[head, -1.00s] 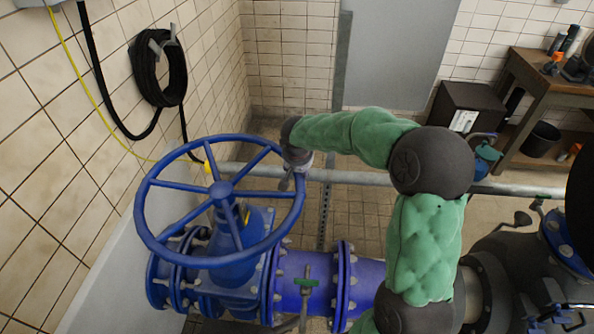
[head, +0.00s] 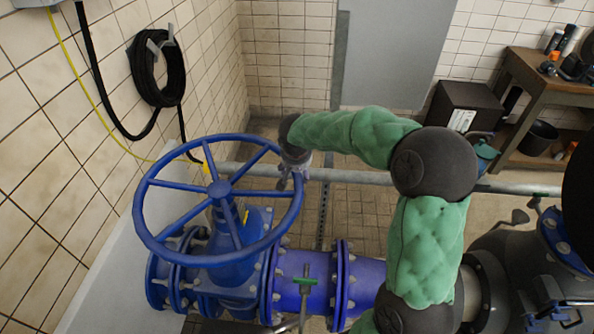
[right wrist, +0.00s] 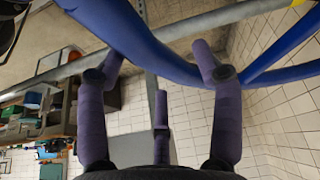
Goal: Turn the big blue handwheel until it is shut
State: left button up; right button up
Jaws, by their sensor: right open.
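The big blue handwheel (head: 150,235) sits on top of a blue valve body (head: 238,265) at left centre in the head view. My right gripper (head: 292,178) is at the right side of its rim, with its dark fingers beside and over the rim. In the right wrist view, the rim (right wrist: 135,38) crosses above and between the spread purple fingers of my right gripper (right wrist: 157,65). The fingers are open and not closed around the rim; whether one touches it I cannot tell. A spoke (right wrist: 285,75) shows at the right there. My left gripper is not in view.
A grey horizontal pipe (head: 345,177) runs behind the wheel. A tiled wall (head: 50,130) with a coiled black hose (head: 158,75) is at left. A blue flanged pipe (head: 312,285) runs right from the valve. A wooden bench (head: 530,75) stands at far right.

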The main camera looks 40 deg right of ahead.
jog(key=v, duration=1.1)
jog(key=shift+s+f, duration=0.1)
